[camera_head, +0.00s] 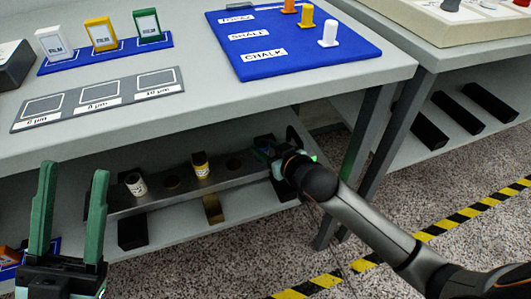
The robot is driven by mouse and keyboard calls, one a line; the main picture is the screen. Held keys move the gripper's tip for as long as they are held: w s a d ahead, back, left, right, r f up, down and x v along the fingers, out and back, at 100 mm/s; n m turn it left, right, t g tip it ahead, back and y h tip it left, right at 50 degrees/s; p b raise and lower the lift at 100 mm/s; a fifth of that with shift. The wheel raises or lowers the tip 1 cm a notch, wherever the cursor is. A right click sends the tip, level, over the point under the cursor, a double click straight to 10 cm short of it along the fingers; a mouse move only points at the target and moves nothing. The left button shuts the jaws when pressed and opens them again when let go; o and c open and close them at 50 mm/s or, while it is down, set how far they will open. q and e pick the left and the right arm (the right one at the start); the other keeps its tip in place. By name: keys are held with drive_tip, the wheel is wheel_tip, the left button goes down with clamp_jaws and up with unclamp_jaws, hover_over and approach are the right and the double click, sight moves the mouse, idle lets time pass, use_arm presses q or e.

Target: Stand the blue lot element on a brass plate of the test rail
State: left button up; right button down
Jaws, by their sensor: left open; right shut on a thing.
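The grey test rail (188,187) runs along the lower shelf under the table. Dark brownish round spots, seemingly its plates (233,165), show on top. A white element (136,184) and a yellow element (200,165) stand on it. My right gripper (266,152) is at the rail's right end, shut on a small dark blue thing, seemingly the blue lot element (264,141). My wrist and fingers hide much of it, so I cannot tell whether it touches the rail. My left gripper (74,170) is open and empty at the lower left, in front of the shelf.
The table edge (230,105) overhangs the rail. On the table are a blue board (300,63) with pegs, a grey marked mat (62,113) and several labelled blocks on a blue strip (110,53). A table leg (345,165) stands right of the rail.

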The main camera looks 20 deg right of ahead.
drive_tip(key=shift+f, duration=0.15)
drive_tip(key=shift+c, duration=2)
unclamp_jaws()
drive_tip(key=shift+s+r, duration=0.15)
drive_tip(key=shift+r, duration=0.05)
use_arm(q)
drive_tip(key=r+p, duration=0.4)
drive_tip(key=shift+a+m, duration=0.2)
drive_tip(key=shift+m, duration=0.2)
use_arm(e)
drive_tip(key=v, duration=1.1)
drive_tip(key=shift+s, duration=0.35)
